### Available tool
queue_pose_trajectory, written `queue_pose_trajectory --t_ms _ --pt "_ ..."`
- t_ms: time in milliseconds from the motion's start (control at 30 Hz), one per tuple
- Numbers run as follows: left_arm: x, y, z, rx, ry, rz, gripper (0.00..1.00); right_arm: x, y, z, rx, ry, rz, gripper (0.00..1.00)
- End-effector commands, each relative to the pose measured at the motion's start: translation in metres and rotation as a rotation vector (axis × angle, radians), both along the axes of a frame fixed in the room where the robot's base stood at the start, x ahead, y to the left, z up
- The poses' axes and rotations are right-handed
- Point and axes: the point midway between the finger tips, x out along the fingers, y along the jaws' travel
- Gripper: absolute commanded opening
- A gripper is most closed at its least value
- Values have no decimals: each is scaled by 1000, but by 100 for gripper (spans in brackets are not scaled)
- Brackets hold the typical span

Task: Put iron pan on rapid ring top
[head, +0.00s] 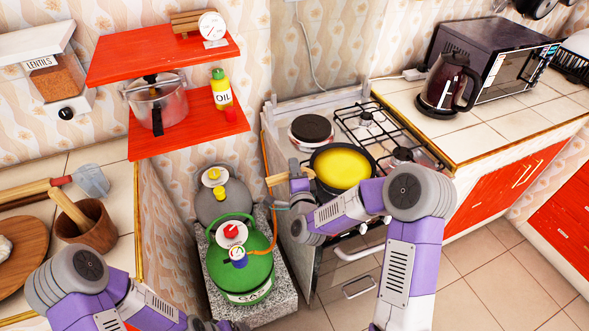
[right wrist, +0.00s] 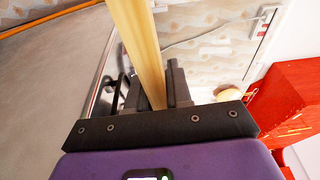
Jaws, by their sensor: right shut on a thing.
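The iron pan (head: 342,165) is dark outside and yellow inside, with a wooden handle. It is level over the front part of the stove top; I cannot tell whether it touches the stove. My right gripper (head: 297,180) is shut on the handle, left of the pan body. In the right wrist view the pale handle (right wrist: 140,45) runs up between the fingers (right wrist: 153,92). The rapid ring (head: 311,129) is a black round plate at the stove's back left, bare on top, behind and left of the pan. My left gripper shows only as a dark part at the bottom edge; its fingers are hidden.
Gas burners with a black grate (head: 366,122) lie right of the ring. A green gas cylinder (head: 240,258) stands left of the stove. Red shelves (head: 160,52) with a pot (head: 157,103) hang at the left. A kettle (head: 447,84) and microwave (head: 495,58) stand on the right counter.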

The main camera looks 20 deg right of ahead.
Motion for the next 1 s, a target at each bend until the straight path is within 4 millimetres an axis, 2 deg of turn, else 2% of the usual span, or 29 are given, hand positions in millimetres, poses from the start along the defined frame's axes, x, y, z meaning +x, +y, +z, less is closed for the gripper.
queue_pose_trajectory --t_ms 567,600,767,1000 --pt "0 0 -11 0 0 0 90 1 0 -6 -5 -8 0 0" --pt "0 0 -10 0 0 0 90 1 0 -5 -5 -8 0 24" --pt "0 0 -10 0 0 0 90 0 0 -6 -3 -6 0 49" --pt "0 0 -10 0 0 0 90 -1 0 -11 4 7 0 49"
